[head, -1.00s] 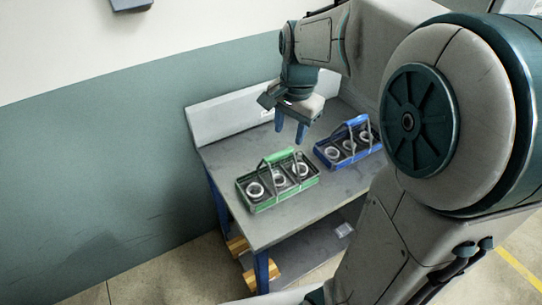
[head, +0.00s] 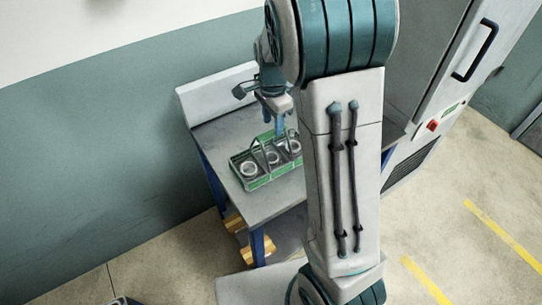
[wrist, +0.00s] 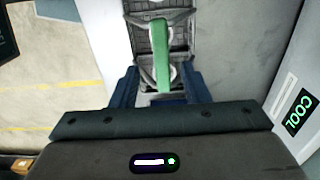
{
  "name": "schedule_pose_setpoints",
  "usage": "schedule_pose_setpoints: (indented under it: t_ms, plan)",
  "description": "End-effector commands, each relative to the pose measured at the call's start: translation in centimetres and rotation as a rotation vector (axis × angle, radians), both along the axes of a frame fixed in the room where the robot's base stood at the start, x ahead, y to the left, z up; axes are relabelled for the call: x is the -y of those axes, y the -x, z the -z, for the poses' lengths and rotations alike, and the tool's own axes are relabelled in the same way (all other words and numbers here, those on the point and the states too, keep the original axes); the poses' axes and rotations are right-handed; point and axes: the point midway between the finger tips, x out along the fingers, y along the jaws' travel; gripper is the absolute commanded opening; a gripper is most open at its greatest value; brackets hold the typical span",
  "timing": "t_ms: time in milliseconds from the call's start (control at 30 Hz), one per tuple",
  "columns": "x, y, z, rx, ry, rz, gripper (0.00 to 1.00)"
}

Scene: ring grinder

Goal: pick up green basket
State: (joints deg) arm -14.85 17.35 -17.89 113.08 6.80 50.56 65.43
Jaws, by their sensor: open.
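The green basket (head: 262,182) stands upright on the grey workbench and holds several metal rings in its compartments. Its green handle (wrist: 161,55) runs up the middle of the wrist view. My gripper (head: 279,124) is above the back part of the basket, pointing down. In the wrist view its two blue fingers (wrist: 161,88) are apart, one on each side of the handle's near end. Nothing is held. I cannot tell whether the fingertips are down at the handle's height. The gripper covers part of the handle in the head view.
The workbench (head: 222,142) has a low back panel against the wall and free surface left of the basket. My arm hides the bench's right part. A tall white cabinet (head: 440,90) with a black door handle stands to the right. The floor in front is clear.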

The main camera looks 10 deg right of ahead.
Motion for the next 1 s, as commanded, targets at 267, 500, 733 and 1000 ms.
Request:
schedule_pose_setpoints:
  t_ms: [267, 500, 733, 1000]
  plan:
    - [-0.2, -0.1, 3.2, -0.005, 0.002, 0.0, 0.42]
    - [-0.3, -0.1, 5.2, 0.0, 0.0, 0.0, 0.42]
    - [-0.3, -0.1, 5.2, 0.0, 0.001, -0.001, 0.31]
    - [-0.3, -0.2, 5.1, 0.002, 0.0, 0.0, 0.0]
